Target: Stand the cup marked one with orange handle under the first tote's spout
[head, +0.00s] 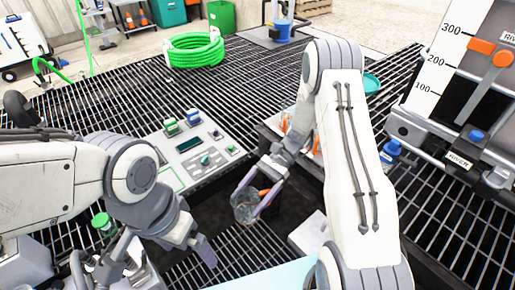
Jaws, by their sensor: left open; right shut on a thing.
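My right gripper (257,207) is shut on a clear cup (244,206) with an orange handle and holds it over the dark recess at the front middle. I cannot read any mark on this cup. My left gripper (162,256) is open, lower left of the cup and apart from it. A tote (446,50) with a level scale and an orange lever stands at the right. Its lower fitting has a blue knob and a plate reading RIVER (459,160). I cannot tell which tote is the first. My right arm hides part of the middle.
More orange-handled items (286,122) sit on a tray behind my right arm. A light control panel (190,158) with green and blue buttons lies left of the recess. Black grating (260,75) surrounds it. A green hose coil (195,49) lies farther back.

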